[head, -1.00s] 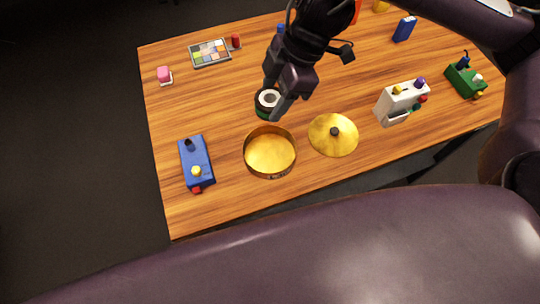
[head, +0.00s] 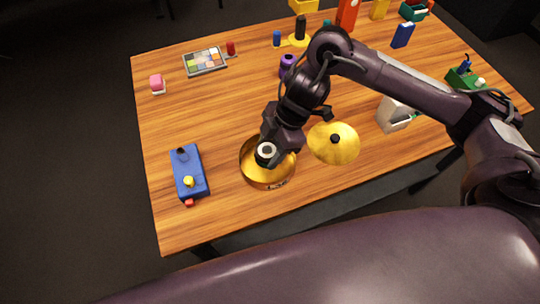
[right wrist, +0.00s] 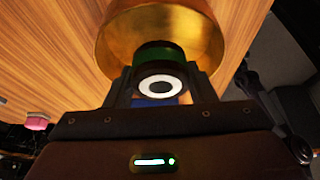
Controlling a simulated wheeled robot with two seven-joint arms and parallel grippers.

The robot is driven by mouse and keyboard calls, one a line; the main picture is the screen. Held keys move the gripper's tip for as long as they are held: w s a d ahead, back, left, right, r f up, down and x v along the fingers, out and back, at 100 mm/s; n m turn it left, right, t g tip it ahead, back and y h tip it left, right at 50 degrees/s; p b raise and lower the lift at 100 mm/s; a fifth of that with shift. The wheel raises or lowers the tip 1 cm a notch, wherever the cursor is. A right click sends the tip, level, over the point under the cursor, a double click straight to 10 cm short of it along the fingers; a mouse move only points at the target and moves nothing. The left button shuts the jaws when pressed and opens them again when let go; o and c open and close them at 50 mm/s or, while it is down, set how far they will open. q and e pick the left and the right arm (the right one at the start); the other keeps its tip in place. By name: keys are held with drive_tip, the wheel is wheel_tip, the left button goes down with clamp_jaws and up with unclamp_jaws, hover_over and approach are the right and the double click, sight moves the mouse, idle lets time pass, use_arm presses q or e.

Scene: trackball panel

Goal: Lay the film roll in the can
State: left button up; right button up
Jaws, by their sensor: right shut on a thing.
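The can (head: 271,181) is an open round golden tin on the wooden table, left of its golden lid. The film roll (head: 266,151) is a small dark-green and black cylinder with a white ring on its end. My right gripper (head: 271,158) is shut on the film roll and holds it at the can's mouth, over its left part. In the right wrist view the roll (right wrist: 160,82) sits between the fingers, with the can (right wrist: 210,45) around and behind it. I cannot tell whether the roll touches the can's floor. My left gripper is not in view.
The golden lid (head: 335,152) with a dark knob lies just right of the can. A blue box with knobs (head: 188,173) stands to the left. A white device (head: 392,116) stands right of the lid. A colour palette (head: 205,61) lies at the back left.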

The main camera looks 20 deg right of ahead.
sight(270, 156)
drive_tip(key=shift+f, duration=1.7)
drive_tip(key=shift+f, duration=0.15)
drive_tip(key=o, duration=1)
drive_tip(key=p+v, duration=0.2)
drive_tip(key=v, duration=1)
drive_tip(key=shift+r, duration=0.25)
drive_tip(key=shift+a, duration=0.1)
